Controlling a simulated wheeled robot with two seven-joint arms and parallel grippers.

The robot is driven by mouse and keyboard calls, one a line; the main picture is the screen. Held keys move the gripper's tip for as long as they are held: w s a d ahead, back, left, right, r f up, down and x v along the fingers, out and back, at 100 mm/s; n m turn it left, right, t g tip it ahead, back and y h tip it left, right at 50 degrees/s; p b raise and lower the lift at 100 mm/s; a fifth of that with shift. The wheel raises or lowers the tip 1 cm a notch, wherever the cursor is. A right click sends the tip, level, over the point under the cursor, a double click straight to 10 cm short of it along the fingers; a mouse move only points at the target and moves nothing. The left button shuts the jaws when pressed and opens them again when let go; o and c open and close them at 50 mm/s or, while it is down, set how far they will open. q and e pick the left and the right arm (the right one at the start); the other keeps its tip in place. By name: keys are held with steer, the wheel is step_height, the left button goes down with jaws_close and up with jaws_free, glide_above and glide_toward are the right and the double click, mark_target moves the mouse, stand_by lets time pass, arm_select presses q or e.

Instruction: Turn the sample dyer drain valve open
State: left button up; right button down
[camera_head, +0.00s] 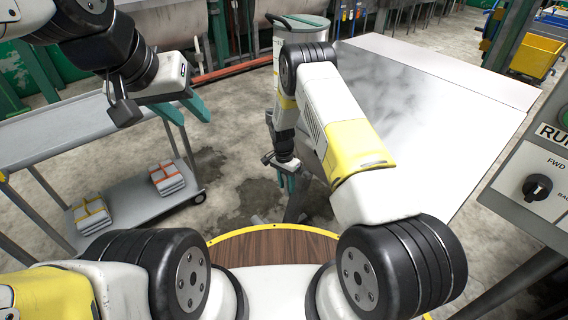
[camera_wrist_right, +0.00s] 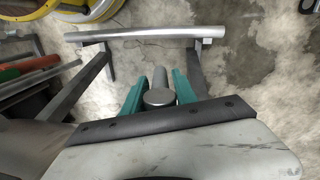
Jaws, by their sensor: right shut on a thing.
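My right gripper (camera_head: 285,172) reaches down beside the steel table, below a grey cylindrical vessel with a lidded top (camera_head: 300,28), which may be the sample dyer. In the right wrist view, its two teal fingers (camera_wrist_right: 160,88) are shut on a grey round-ended bar (camera_wrist_right: 159,97), which looks like the drain valve handle. The valve body is hidden, and how far the handle is turned cannot be told. My left gripper (camera_head: 190,112) hangs over the grey cart at the left. Its teal fingers are apart with nothing between them.
A grey two-shelf cart (camera_head: 82,130) stands at left, with strapped folded bundles (camera_head: 166,178) on its lower shelf. A large steel table (camera_head: 440,110) fills the right. A control panel (camera_head: 535,185) stands at the right edge. A silver bar (camera_wrist_right: 150,34) crosses beyond my right fingers.

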steer(key=g, duration=0.1)
steer(key=h, duration=0.1)
steer(key=g+h, duration=0.1)
steer(key=shift+s+d+r+g, duration=0.15)
steer(key=shift+s+d+g, duration=0.15)
steer(key=shift+s, duration=0.05)
steer(key=shift+s+d+r+g+h, duration=0.15)
steer(key=shift+g+h, duration=0.15)
steer(key=shift+g, duration=0.15)
steer(key=shift+s+d+r+g+h, duration=0.1)
steer(key=shift+g+h, duration=0.2)
steer(key=shift+g, duration=0.15)
steer(key=c, duration=1.3)
jaws_free()
steer(key=shift+o, duration=0.2)
steer(key=v, duration=0.7)
steer(key=shift+a+r, duration=0.2)
steer(key=shift+r, duration=0.05)
steer(key=shift+w, duration=0.15)
